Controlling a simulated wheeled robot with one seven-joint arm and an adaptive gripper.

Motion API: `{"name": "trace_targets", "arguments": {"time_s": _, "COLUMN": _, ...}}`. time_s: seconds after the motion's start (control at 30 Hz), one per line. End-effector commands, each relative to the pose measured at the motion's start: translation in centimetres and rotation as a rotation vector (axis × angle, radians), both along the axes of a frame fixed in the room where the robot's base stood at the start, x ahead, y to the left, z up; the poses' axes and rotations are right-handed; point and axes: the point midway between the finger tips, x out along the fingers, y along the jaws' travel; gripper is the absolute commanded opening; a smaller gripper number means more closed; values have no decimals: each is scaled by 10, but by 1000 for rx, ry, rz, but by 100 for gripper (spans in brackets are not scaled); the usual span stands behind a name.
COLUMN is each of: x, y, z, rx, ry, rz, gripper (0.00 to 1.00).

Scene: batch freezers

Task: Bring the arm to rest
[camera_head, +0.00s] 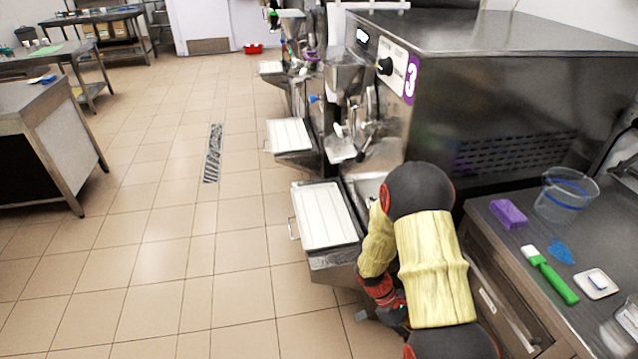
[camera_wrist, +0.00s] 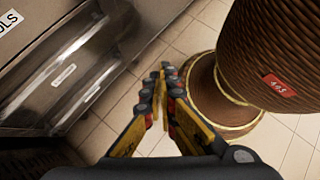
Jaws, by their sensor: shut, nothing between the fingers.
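My arm reaches down from the lower right of the head view, in front of the freezer marked 3 (camera_head: 470,110). My gripper (camera_head: 392,314) hangs low beside the steel counter, partly hidden by my own forearm. In the wrist view my gripper (camera_wrist: 163,72) points down toward the tiled floor. Its two yellow and black fingers meet at the tips, and nothing is between them.
A steel cabinet with drawers (camera_wrist: 65,75) is left of the fingers. A white tray (camera_head: 324,215) sits left of my arm. The counter holds a purple block (camera_head: 508,213), a green-handled tool (camera_head: 556,280) and a clear container (camera_head: 566,198). The floor (camera_head: 150,240) at left is clear.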

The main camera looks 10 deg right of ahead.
Motion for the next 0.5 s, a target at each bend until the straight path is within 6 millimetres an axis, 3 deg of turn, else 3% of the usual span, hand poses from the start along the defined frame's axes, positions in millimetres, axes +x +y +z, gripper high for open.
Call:
{"name": "trace_targets", "arguments": {"time_s": 0.03, "x": 2, "y": 8, "z": 21, "rx": -2, "ry": -58, "rz": -52, "gripper": 0}}
{"name": "trace_targets", "arguments": {"time_s": 0.1, "x": 2, "y": 20, "z": 44, "rx": -3, "ry": -129, "rz": -127, "gripper": 0}}
{"name": "trace_targets", "arguments": {"time_s": 0.5, "x": -7, "y": 81, "z": 167, "rx": 53, "ry": -498, "rz": -490, "gripper": 0}}
